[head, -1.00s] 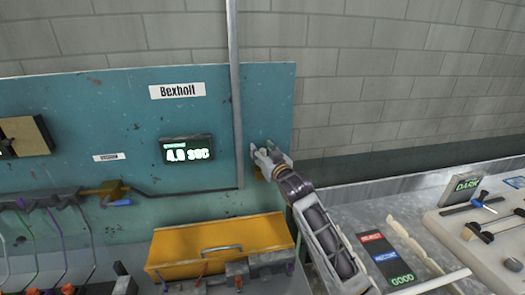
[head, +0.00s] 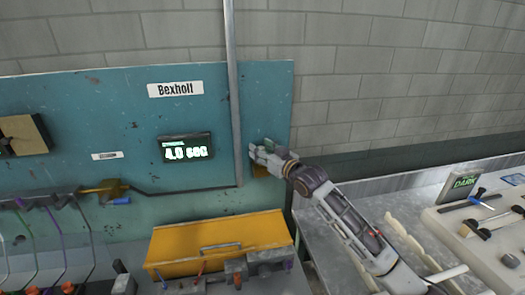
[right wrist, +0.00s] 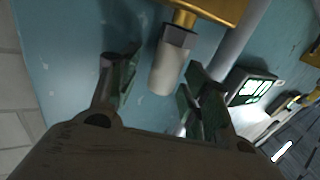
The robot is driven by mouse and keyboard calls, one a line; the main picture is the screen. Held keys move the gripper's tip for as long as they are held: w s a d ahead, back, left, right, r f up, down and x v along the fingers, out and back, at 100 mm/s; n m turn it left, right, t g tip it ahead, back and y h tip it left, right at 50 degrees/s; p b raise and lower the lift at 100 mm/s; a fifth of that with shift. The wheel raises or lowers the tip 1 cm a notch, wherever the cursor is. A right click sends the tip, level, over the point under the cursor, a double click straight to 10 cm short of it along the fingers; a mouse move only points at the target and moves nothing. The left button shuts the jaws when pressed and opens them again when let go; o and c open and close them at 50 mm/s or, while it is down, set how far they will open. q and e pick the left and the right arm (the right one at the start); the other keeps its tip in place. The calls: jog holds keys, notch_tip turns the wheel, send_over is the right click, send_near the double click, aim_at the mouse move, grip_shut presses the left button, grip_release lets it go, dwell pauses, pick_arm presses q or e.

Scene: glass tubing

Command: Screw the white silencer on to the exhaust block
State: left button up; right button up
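The white silencer (right wrist: 167,66) has a dark grey collar and shows in the right wrist view. Its collar end meets a brass fitting on the exhaust block (right wrist: 212,8), in line with it; how far the thread is engaged cannot be seen. My right gripper (right wrist: 160,76) is open, with one finger on each side of the silencer and visible gaps. In the head view, my right gripper (head: 257,156) is at the right edge of the teal panel and hides the silencer. Part of the brass block (head: 262,171) shows just below it. My left gripper is out of view.
A grey vertical pipe (head: 236,110) runs just left of my right gripper. A lit display (head: 186,148) is on the panel. A yellow toolbox (head: 215,243) stands below. A bench with a pale tool tray (head: 480,225) is at the right.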

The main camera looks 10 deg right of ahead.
jog(key=shift+a+r+n+g+y, duration=0.2)
jog(key=shift+n+g+y, duration=0.25)
jog(key=shift+y, duration=0.25)
jog(key=shift+w+f, duration=0.1)
jog(key=shift+f, duration=0.05)
jog(key=shift+a+n+g+y+b, duration=0.25)
jog(key=shift+n+y+b, duration=0.3)
jog(key=shift+b, duration=0.25)
jog(key=shift+y+b, duration=0.25)
jog(key=shift+b, duration=0.3)
jog(key=shift+w+d+f+n+g+b, duration=0.1)
jog(key=shift+d+n+g+b, duration=0.2)
jog(key=shift+g+b, duration=0.15)
jog(key=shift+c, duration=0.3)
grip_shut()
